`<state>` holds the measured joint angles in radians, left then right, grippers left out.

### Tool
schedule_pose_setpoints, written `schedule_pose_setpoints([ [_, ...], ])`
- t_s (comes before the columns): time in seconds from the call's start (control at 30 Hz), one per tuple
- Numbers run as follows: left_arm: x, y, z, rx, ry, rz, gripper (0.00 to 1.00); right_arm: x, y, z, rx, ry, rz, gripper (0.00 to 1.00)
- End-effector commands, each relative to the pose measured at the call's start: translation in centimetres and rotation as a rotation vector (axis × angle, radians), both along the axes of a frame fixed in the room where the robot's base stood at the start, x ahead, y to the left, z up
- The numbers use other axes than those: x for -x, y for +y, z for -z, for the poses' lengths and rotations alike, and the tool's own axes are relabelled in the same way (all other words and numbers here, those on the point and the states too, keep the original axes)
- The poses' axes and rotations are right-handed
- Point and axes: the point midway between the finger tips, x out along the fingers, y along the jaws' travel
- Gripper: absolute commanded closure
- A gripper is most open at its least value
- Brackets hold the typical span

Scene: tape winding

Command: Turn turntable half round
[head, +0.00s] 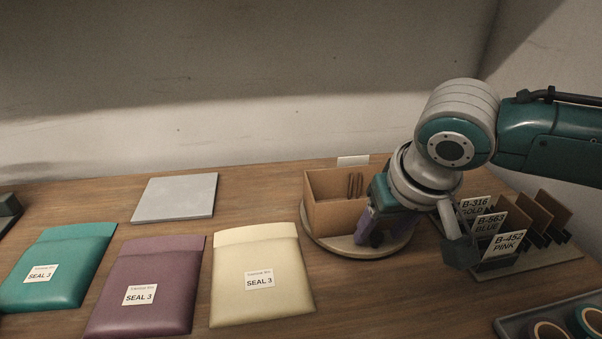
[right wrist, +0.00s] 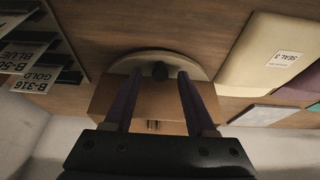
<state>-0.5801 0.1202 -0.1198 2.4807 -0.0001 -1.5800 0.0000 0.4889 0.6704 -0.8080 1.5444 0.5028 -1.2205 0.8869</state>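The turntable (head: 345,245) is a round pale disc on the table, right of centre in the head view. A brown cardboard box (head: 325,218) stands on it. In the right wrist view the disc's rim (right wrist: 197,67) shows beyond the box (right wrist: 155,105), with a dark round knob (right wrist: 160,71) near the rim. My right gripper (head: 372,232) points down at the turntable's front right side. Its purple fingers (right wrist: 159,75) are apart, one on each side of the knob, with visible gaps. My left gripper is not in view.
Teal (head: 60,265), purple (head: 150,285) and cream (head: 262,275) pouches labelled SEAL 3 lie left of the turntable. A grey plate (head: 175,197) lies behind them. A rack (head: 550,262) with labelled cards stands at right; a tray (head: 507,325) of tape rolls is front right.

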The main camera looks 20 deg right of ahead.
Motion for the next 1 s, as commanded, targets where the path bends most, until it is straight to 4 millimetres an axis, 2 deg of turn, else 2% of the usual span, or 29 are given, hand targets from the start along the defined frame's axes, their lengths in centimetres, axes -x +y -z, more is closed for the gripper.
schedule_pose_setpoints([
  [0.03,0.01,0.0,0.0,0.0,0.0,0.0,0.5,0.0,0.0,-0.01,0.0,0.0,0.0,0.49],
  [0.5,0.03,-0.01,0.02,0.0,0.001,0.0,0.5,0.02,-0.01,-0.02,0.0,0.0,0.0,1.0],
  [1.0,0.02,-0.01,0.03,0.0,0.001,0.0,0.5,0.02,-0.01,-0.04,0.0,0.0,0.0,1.0],
])
